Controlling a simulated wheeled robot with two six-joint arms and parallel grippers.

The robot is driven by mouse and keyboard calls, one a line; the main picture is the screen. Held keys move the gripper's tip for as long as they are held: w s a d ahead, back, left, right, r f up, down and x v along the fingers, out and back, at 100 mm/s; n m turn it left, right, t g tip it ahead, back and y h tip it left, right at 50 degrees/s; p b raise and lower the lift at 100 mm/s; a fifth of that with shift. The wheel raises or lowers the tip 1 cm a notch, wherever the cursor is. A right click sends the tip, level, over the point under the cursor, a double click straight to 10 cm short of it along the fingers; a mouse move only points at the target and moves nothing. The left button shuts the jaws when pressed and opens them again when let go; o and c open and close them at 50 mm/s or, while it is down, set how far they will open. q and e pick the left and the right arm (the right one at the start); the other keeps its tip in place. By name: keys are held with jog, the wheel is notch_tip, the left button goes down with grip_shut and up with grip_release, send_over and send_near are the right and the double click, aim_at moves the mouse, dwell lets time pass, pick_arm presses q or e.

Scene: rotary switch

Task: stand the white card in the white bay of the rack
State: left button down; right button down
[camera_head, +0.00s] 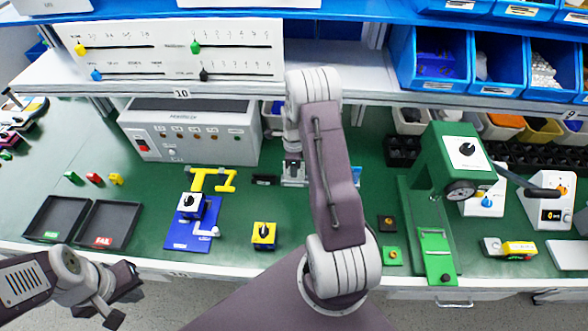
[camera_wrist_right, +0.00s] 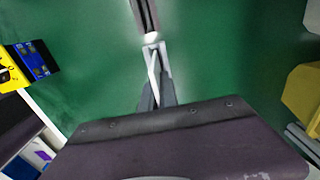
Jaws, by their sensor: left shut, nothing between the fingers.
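I cannot clearly make out the white card or the rack with its white bay; my right arm covers the middle of the bench in the head view. My left gripper (camera_head: 119,301) is shut and empty, low at the left in front of the bench edge.
A grey power box (camera_head: 182,132) stands behind the yellow bracket (camera_head: 213,179). A blue plate (camera_head: 187,236) with a switch and a yellow switch box (camera_head: 264,236) lie in front. Two black trays (camera_head: 107,226) are at left, a green press (camera_head: 445,160) at right.

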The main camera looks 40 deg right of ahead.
jog(key=shift+f+b, duration=0.35)
jog(key=shift+f, duration=0.25)
jog(key=c, duration=1.6)
grip_release()
jog(key=shift+o, duration=0.2)
jog(key=shift+r, duration=0.1)
notch_tip(320, 180, up, 9)
jog(key=shift+r, duration=0.1)
notch_tip(320, 180, up, 9)
jog(key=p, duration=0.8)
